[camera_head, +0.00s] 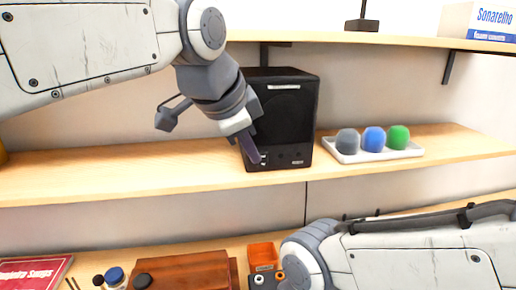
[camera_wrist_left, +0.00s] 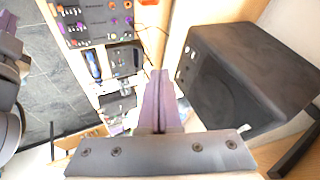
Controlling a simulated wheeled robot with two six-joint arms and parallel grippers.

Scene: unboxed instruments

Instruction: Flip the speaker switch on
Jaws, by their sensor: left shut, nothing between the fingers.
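The black speaker (camera_head: 288,112) stands upright on the middle wooden shelf. It also shows in the left wrist view (camera_wrist_left: 262,62), to the right of the fingers. My left gripper (camera_head: 254,156) is shut and empty, its purple fingers pointing down at the lower left of the speaker's front. The fingertips show close beside the panel in the left wrist view (camera_wrist_left: 158,74); I cannot tell whether they touch it. Small controls sit along the bottom of the front, but the switch and its position are too small to make out. My right arm shows at the lower right, its gripper out of frame.
A white tray (camera_head: 345,158) with grey, blue and green rounded items stands right of the speaker. An upper shelf (camera_head: 340,39) runs above it, holding a Sonarelho box (camera_head: 490,20).

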